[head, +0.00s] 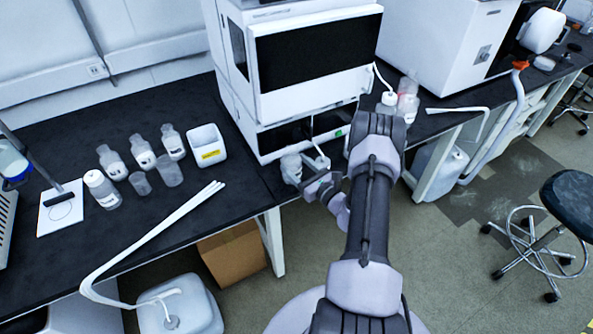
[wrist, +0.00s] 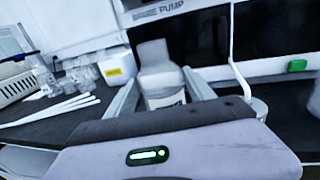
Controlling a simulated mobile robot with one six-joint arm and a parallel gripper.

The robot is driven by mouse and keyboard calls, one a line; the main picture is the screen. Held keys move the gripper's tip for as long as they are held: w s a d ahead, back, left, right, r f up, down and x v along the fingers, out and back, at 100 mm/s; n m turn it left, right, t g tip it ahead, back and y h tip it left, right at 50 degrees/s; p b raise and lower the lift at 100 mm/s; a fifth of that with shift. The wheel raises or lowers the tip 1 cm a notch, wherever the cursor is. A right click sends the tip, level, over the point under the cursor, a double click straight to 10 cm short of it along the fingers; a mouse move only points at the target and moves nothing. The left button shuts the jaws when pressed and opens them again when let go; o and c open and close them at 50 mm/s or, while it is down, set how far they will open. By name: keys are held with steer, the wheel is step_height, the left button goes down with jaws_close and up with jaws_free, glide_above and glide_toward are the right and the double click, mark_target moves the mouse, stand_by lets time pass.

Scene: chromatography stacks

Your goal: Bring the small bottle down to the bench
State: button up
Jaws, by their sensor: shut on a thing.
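The small bottle (wrist: 158,72) is a pale, translucent bottle with a label low on its body. It stands roughly upright between the two fingers of my gripper (wrist: 161,90) in the wrist view. In the head view the bottle (head: 291,166) shows at the bench's front edge, in front of the white pump stack, and my gripper (head: 306,180) is shut on it. The black bench (head: 240,196) lies around and left of it. Whether the bottle's base touches the bench is hidden by my gripper.
The white instrument stack (head: 318,105) stands right behind the bottle. A white bin (head: 207,146), several bottles and two beakers stand to the left. A white tube bundle (head: 160,233) crosses the bench's front edge. Free bench lies between the tubes and the stack.

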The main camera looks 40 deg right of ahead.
steer(key=shift+f, duration=0.25)
steer(key=o, duration=1.6)
steer(key=shift+f, duration=0.1)
steer(key=shift+o, duration=0.2)
